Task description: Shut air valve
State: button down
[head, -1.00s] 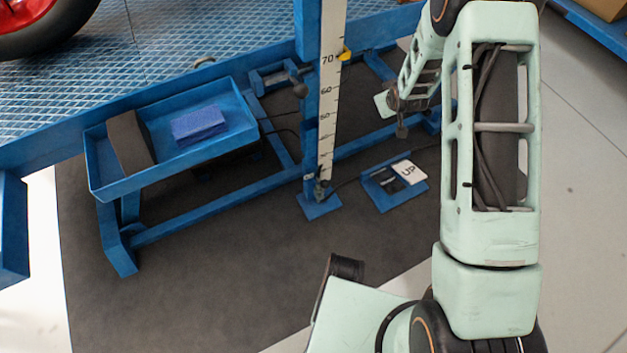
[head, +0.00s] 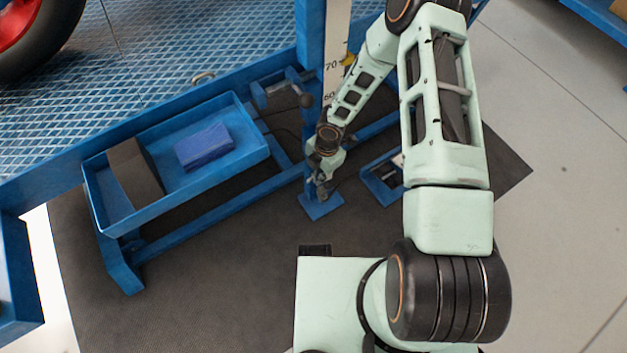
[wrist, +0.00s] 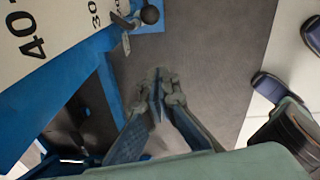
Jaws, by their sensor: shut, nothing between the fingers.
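A small lever with a black ball knob (wrist: 150,14) sticks out beside the lower end of the white scale (wrist: 30,38) in the wrist view. It looks like the air valve handle, and a small pale tag (wrist: 126,42) hangs by it. My gripper (wrist: 160,82) is shut and empty, below and apart from the knob in that picture. In the head view my gripper (head: 322,190) is in front of the foot of the blue post (head: 311,40) and hides the valve there. I cannot tell the lever's exact setting.
A blue tray (head: 228,175) with a blue block (head: 204,146) hangs on the frame left of the post. A blue pedal box (head: 375,187) lies right of the post foot, partly behind my arm. Dark mat (head: 230,265) is open in front.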

notch_tip(320, 180, down, 11)
jog(key=w+d+b, duration=0.1)
jog(key=w+b, duration=0.1)
jog(key=b, duration=0.2)
jog(key=shift+w+d, duration=0.3)
jog(key=shift+d, duration=0.1)
jog(key=shift+d+b, duration=0.1)
jog(key=shift+b, duration=0.2)
